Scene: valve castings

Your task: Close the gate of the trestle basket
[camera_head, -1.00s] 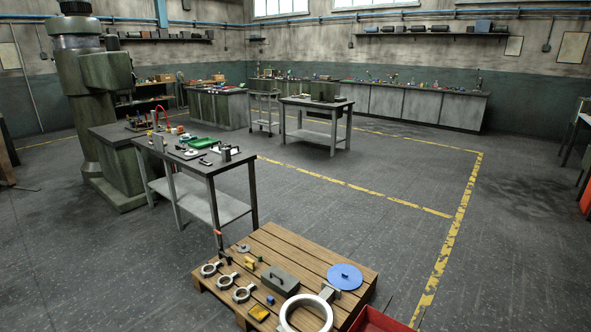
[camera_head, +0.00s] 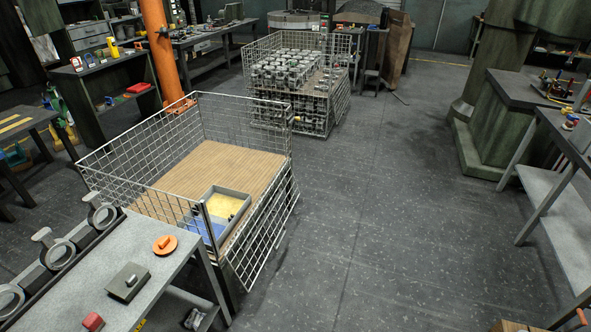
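Two wire mesh baskets stand on the floor. Which one the task calls the trestle basket I cannot tell. The near basket (camera_head: 112,168) has a wooden slatted floor with a tray (camera_head: 228,203) and something blue at its front corner. Mesh walls stand on its left and back. On its right side a mesh gate (camera_head: 265,235) hangs down and slants outward, leaving that side open above floor level. The far basket (camera_head: 255,58) is loaded with rows of grey castings (camera_head: 287,68). A mesh panel also slopes down its right side. My gripper is out of view.
A grey table (camera_head: 165,285) with ring castings, an orange disc (camera_head: 165,245) and a dark block stands close to the near basket's front. An orange post (camera_head: 160,50) rises behind it. A workbench (camera_head: 560,180) stands at right. The floor (camera_head: 390,210) right of the baskets is clear.

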